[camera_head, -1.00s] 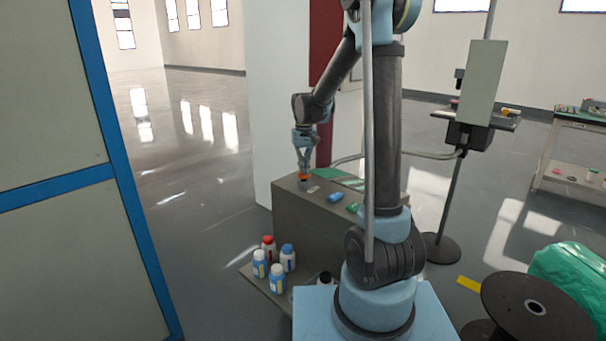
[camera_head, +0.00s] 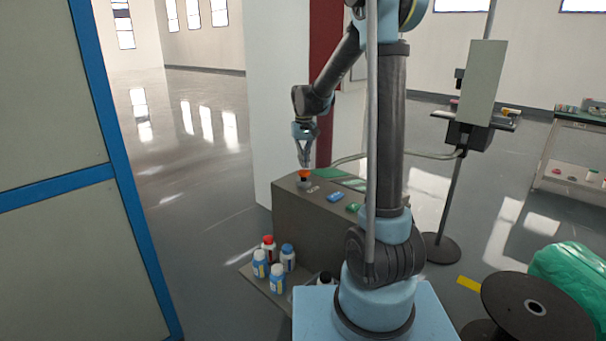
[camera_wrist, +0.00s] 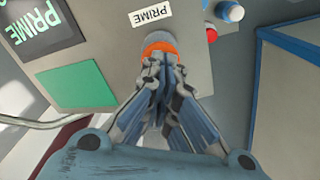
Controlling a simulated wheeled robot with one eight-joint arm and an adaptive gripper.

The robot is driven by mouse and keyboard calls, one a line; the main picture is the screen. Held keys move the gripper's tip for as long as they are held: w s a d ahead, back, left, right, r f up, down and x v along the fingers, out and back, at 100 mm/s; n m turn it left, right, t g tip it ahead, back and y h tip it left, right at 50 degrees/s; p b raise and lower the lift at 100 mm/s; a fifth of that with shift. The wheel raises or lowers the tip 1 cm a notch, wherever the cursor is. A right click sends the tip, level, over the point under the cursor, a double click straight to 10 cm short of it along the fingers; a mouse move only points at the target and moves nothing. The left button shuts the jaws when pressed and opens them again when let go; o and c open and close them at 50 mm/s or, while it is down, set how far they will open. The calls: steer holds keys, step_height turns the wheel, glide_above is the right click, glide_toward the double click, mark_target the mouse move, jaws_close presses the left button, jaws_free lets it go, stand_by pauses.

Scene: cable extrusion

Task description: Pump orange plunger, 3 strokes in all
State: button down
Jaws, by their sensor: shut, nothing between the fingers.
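The orange plunger (camera_head: 304,173) stands upright on a small grey base at the far left corner of the grey box top (camera_head: 290,190). In the wrist view the orange plunger (camera_wrist: 160,45) shows as a round cap just beyond my fingertips, partly hidden by them. My gripper (camera_head: 306,164) points down over the cap with its fingers shut and empty. In the wrist view my gripper (camera_wrist: 162,62) overlaps the cap's near edge. I cannot tell whether the tips touch it. A white label (camera_wrist: 150,14) reading PRIME lies beside the plunger.
A blue item (camera_head: 335,197) and a green item (camera_head: 353,208) sit on the box top. A green patch (camera_wrist: 76,86) and a dark screen (camera_wrist: 42,27) show in the wrist view. Several bottles (camera_head: 277,272) stand on a low shelf by the box. A blue-framed panel (camera_head: 50,190) fills the left.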

mark_target(304, 170)
steer(key=shift+f, duration=0.2)
steer(key=shift+f, duration=1.7)
steer(key=shift+r, duration=1.9)
steer(key=shift+f, duration=0.15)
steer(key=shift+f, duration=1.75)
steer(key=shift+r, duration=1.9)
